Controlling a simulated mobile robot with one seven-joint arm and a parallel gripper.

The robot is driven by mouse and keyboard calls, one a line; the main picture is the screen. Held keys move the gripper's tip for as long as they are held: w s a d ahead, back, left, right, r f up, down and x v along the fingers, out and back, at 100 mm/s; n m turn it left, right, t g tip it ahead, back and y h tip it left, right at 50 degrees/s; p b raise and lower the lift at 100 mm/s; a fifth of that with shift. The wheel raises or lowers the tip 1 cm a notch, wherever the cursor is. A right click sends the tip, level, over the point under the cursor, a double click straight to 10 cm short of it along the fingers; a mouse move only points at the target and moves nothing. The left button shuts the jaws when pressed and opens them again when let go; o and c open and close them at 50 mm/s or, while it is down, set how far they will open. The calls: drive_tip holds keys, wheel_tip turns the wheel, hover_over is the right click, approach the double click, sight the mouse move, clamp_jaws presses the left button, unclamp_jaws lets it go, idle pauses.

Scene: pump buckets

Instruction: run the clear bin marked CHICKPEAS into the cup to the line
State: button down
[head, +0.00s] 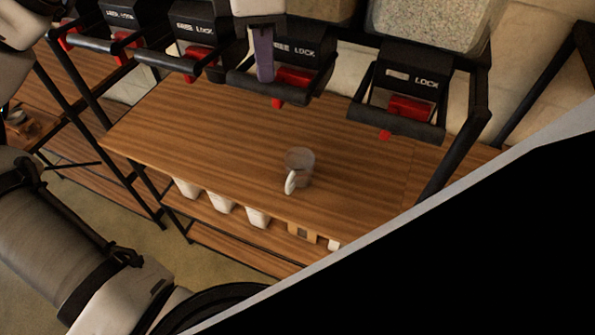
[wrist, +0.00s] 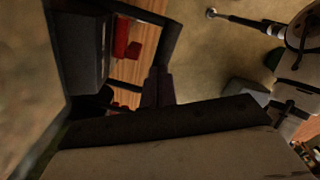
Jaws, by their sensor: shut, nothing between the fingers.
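A clear cup with a white handle (head: 300,165) stands upright on the wooden shelf, below and a little right of my gripper; I cannot make out its line or any contents. My gripper (head: 265,78) points down at the front of the second dispenser from the right (head: 295,50), left of its red lever (head: 298,79). Its fingers are shut and empty; whether they touch the dispenser's black front bar is unclear. In the wrist view the fingers (wrist: 157,88) show dark near a red lever (wrist: 126,40). No CHICKPEAS label is readable; most bins are cut off above.
The rightmost dispenser (head: 405,90) has a clear bin (head: 430,22) of pale grains. More dispensers with red levers stand at left. Black frame posts flank the wooden shelf (head: 215,130), mostly bare around the cup. White containers (head: 220,202) sit on a lower shelf.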

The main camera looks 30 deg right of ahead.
drive_tip(key=shift+f, duration=0.35)
drive_tip(key=shift+f+b, duration=0.4)
drive_tip(key=shift+b, duration=0.05)
drive_tip(key=shift+f, duration=0.4)
drive_tip(key=shift+f+b, duration=0.1)
drive_tip(key=shift+b, duration=0.2)
drive_tip(key=shift+f, duration=0.3)
drive_tip(key=shift+f+b, duration=0.1)
drive_tip(key=shift+b, duration=0.2)
